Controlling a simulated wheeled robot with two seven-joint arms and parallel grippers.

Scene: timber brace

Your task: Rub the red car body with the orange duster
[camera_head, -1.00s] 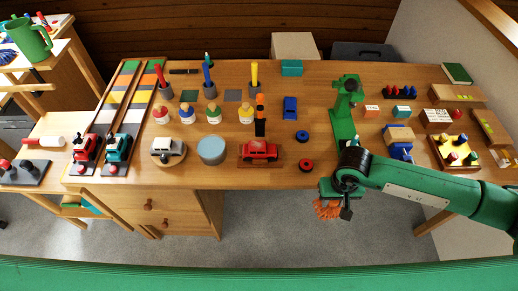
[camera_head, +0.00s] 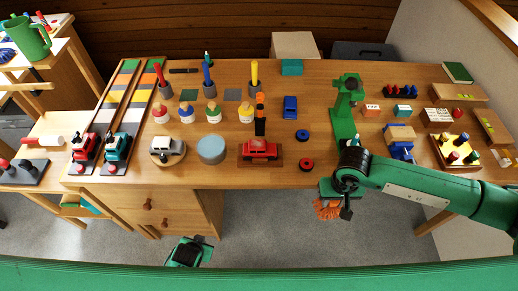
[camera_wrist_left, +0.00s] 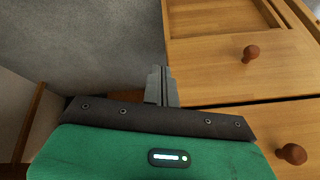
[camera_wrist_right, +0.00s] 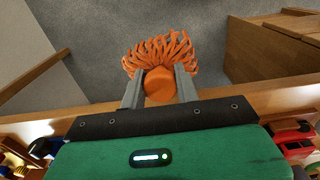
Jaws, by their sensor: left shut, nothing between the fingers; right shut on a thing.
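The red car body (camera_head: 259,149) sits on a dark wooden block near the table's front edge, in the middle of the head view. The orange duster (camera_head: 328,209) is held by my right gripper (camera_head: 338,197) in front of the table edge, to the right of the car and apart from it. In the right wrist view the duster's orange fringe (camera_wrist_right: 163,52) fans out beyond the fingers, which close on its round handle. My left gripper (camera_wrist_left: 161,88) is shut and empty, near the drawers below the table; in the head view it shows low, left of centre.
A light blue round pad (camera_head: 212,149) and a grey car (camera_head: 167,149) stand left of the red car. A red ring (camera_head: 306,164) lies to its right. A green stand (camera_head: 344,110) rises behind my right gripper. Wooden drawers (camera_head: 170,208) are below the table.

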